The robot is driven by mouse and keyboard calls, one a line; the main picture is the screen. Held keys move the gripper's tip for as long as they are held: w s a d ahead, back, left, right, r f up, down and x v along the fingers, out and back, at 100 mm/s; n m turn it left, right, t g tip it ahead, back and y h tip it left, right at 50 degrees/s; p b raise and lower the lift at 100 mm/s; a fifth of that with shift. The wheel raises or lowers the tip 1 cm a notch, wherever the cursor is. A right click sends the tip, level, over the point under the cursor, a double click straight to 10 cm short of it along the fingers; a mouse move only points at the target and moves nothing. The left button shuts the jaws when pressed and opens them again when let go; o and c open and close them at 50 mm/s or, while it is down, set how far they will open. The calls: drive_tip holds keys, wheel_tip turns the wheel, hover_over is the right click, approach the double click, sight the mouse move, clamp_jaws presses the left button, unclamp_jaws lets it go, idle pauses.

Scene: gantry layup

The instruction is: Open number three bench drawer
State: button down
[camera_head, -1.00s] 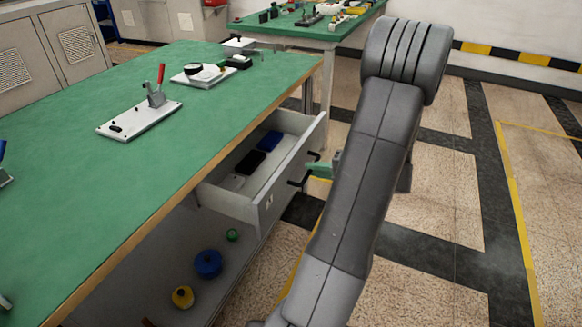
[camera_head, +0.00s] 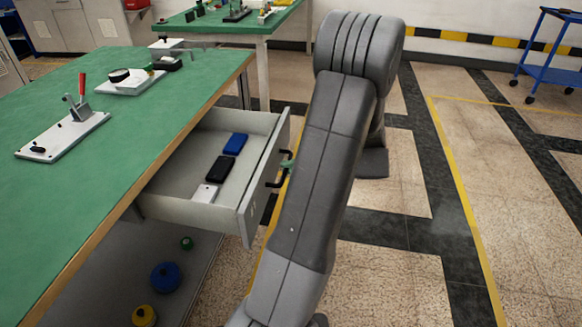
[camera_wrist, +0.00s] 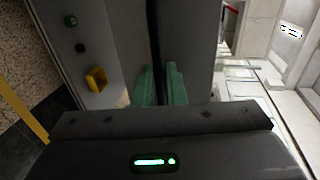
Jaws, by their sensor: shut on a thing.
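The grey bench drawer (camera_head: 225,213) stands pulled out from under the green-topped bench (camera_head: 95,150) in the head view. A small mark on its front is too small to read. Its black handle (camera_head: 275,183) sits on the front face. My gripper (camera_head: 287,166) is at this handle, mostly hidden by my arm. In the wrist view, the green fingers of my gripper (camera_wrist: 160,84) are shut on the dark handle bar (camera_wrist: 156,35). Inside the drawer lie a blue item (camera_head: 235,143), a black item (camera_head: 220,168) and a white item (camera_head: 204,194).
A lower shelf holds a blue round item (camera_head: 165,277), a yellow one (camera_head: 143,315) and a green one (camera_head: 187,243). A toggle clamp on a white plate (camera_head: 62,137) stands on the bench. A blue cart (camera_head: 548,75) is far right. Floor right of my arm is clear.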

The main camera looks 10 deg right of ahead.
drive_tip(key=c, duration=1.5)
unclamp_jaws()
drive_tip(key=p+v, duration=0.2)
drive_tip(key=v, duration=1.1)
drive_tip(key=shift+d, duration=0.4)
drive_tip(key=shift+b+x, duration=0.95)
drive_tip(key=shift+x, duration=6.4)
drive_tip(key=shift+s+r, duration=0.15)
drive_tip(key=shift+s, duration=0.05)
